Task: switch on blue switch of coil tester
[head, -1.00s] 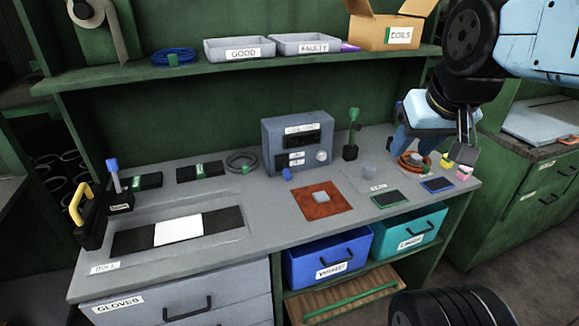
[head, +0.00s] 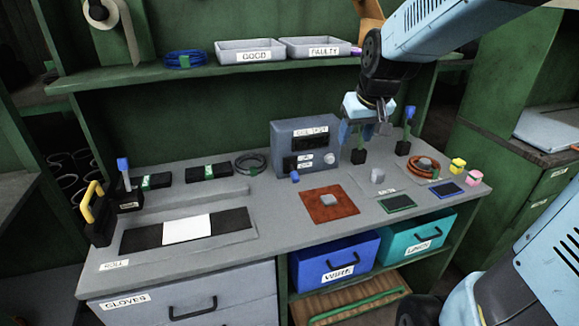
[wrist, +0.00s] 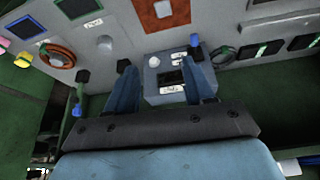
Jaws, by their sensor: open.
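The coil tester (head: 301,132) is a grey-blue box with a dark display and a round pale knob, standing at the back of the bench. A small blue-capped switch (head: 294,176) sits at its front lower left. In the wrist view the tester (wrist: 152,88) appears upside down between my fingers, with the blue-capped switch (wrist: 195,43) near the right fingertip. My gripper (head: 366,132) is open and empty, right of the tester, pointing down above a black-based lever (head: 358,157) whose top it hides.
A blue-topped lever (head: 404,145) stands to the right of my gripper. An orange coil (head: 422,166) and small yellow and pink blocks lie at the bench's right end. The shelf (head: 200,79) with trays runs above. A red mat (head: 318,212) lies in front of the tester.

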